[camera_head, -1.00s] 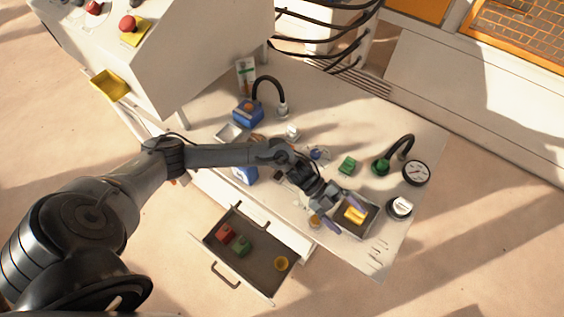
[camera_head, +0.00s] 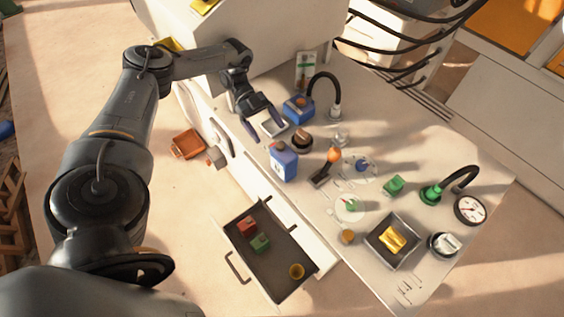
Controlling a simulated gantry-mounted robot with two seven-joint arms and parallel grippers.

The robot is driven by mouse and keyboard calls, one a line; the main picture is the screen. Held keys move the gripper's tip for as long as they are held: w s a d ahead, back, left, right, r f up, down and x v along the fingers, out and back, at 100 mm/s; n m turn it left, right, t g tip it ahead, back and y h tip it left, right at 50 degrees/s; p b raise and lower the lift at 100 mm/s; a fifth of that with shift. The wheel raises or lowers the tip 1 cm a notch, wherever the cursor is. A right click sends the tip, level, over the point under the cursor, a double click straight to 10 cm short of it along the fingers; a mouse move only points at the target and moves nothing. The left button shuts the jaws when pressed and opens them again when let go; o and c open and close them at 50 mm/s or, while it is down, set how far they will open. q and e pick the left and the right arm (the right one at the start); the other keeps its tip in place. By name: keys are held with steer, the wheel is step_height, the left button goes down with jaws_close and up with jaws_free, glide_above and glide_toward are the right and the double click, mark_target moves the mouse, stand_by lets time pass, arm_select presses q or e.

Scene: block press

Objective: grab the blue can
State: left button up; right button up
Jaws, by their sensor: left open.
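A blue can (camera_head: 283,163) with a pale label stands upright near the front left edge of the white worktop. My right gripper is not in view.
A brown round piece (camera_head: 302,140) and an orange-knobbed lever (camera_head: 326,168) stand close to the can. An open drawer (camera_head: 285,263) with several blocks juts out below.

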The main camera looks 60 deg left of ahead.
mark_target(277, 145)
arm_select(q)
steer(key=shift+p+x, duration=0.65)
steer(key=shift+x, duration=0.6)
steer(key=shift+p+x, duration=0.8)
steer(key=shift+x, duration=1.2)
steer(key=shift+p+x, duration=0.35)
steer(key=shift+x, duration=1.6)
steer(key=shift+f, duration=0.1)
steer(key=c, duration=1.4)
steer(key=shift+c, duration=0.4)
